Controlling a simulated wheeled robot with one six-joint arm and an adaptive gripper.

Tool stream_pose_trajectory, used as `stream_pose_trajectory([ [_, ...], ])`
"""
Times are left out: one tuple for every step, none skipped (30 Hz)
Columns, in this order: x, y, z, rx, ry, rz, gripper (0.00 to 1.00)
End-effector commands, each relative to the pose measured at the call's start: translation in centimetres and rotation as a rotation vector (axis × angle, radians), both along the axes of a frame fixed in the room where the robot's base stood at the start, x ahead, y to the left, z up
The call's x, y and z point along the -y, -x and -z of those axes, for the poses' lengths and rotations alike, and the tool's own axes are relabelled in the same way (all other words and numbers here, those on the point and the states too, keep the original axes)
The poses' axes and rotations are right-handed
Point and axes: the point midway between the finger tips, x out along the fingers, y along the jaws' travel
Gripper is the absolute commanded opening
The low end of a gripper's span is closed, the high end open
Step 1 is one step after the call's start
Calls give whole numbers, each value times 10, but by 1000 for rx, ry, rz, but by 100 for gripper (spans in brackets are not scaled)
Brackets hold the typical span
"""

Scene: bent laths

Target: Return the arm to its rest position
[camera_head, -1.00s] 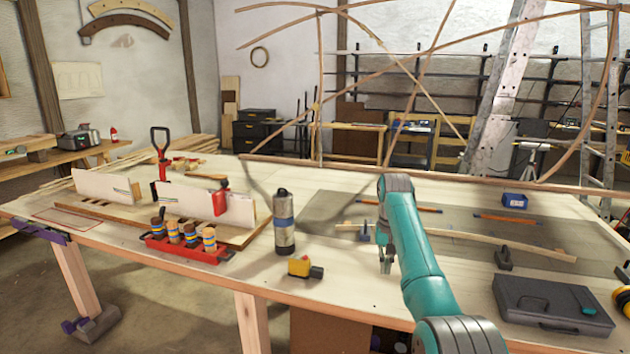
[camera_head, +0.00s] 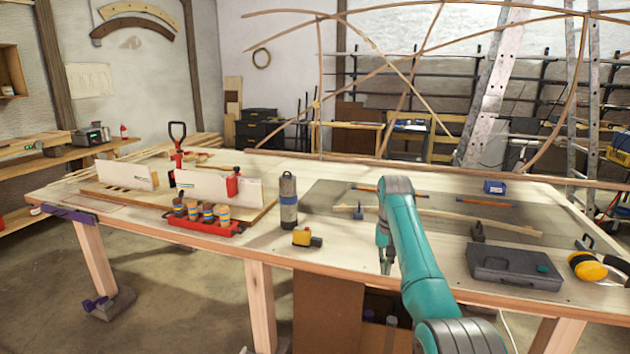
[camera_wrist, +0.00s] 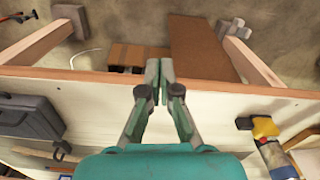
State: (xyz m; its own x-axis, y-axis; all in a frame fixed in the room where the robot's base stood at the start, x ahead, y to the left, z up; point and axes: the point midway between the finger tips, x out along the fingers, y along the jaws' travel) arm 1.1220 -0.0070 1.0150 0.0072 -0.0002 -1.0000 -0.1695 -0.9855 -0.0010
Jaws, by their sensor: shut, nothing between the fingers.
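My gripper (camera_head: 385,262) hangs at the end of my teal arm, pointing down near the front edge of the workbench (camera_head: 350,262). In the wrist view my gripper (camera_wrist: 159,72) is shut, its fingertips together with nothing between them. The fingertips show against the bench's front edge and the floor beyond it. The gripper touches no object that I can see.
A yellow-and-black tool (camera_head: 306,238) and a grey bottle (camera_head: 289,203) stand left of my arm. A grey case (camera_head: 515,267) lies to its right. A long bent lath (camera_head: 440,215) lies behind. A cardboard box (camera_wrist: 127,56) is below the bench.

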Motion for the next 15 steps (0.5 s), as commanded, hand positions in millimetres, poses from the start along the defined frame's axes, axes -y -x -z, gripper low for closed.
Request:
stream_pose_trajectory([
  [0, 0, 8, 3, 1, -1, 0],
  [0, 0, 11, 5, 0, -1, 0],
  [0, 0, 16, 8, 0, -2, 0],
  [0, 1, 19, 11, 0, -2, 0],
  [0, 0, 22, 15, 1, -3, 0],
  [0, 0, 26, 20, 0, -3, 0],
  [0, 0, 31, 24, 0, -4, 0],
  [0, 1, 36, 26, 0, -4, 0],
  [0, 1, 42, 31, 0, -5, 0],
  [0, 1, 47, 36, 0, -6, 0],
  [0, 1, 53, 42, 0, -6, 0],
  [0, 1, 60, 49, 0, -7, 0],
  [0, 2, 67, 53, 1, -8, 0],
  [0, 2, 73, 60, 1, -9, 0],
  [0, 3, 82, 68, 1, -10, 0],
])
